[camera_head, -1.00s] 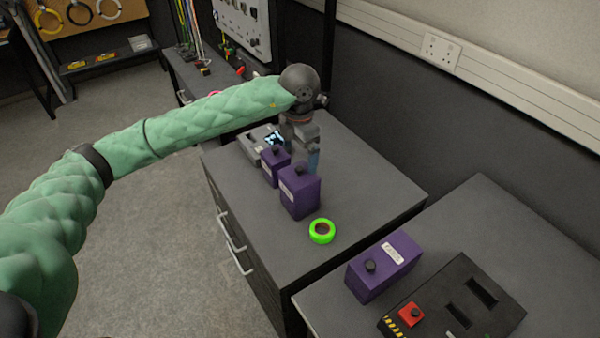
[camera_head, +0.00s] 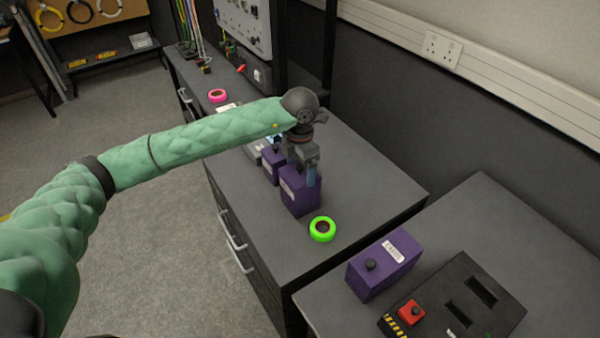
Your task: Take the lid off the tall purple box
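The tall purple box (camera_head: 299,198) stands upright on the dark grey cabinet top, with a white label on its front side. My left gripper (camera_head: 305,178) points down right over its top and hides the lid's black knob. One blue finger shows at the right of the knob's place. I cannot tell whether the fingers are apart or closed on the knob. The lid appears seated on the box. A smaller purple box (camera_head: 272,168) stands just behind it, partly covered by the gripper. My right gripper is not in view.
A green tape ring (camera_head: 322,229) lies in front of the tall box. A wide purple box (camera_head: 384,266) and a black panel with a red button (camera_head: 455,300) are on the nearer bench. A pink ring (camera_head: 217,96) lies farther back. The cabinet's right side is clear.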

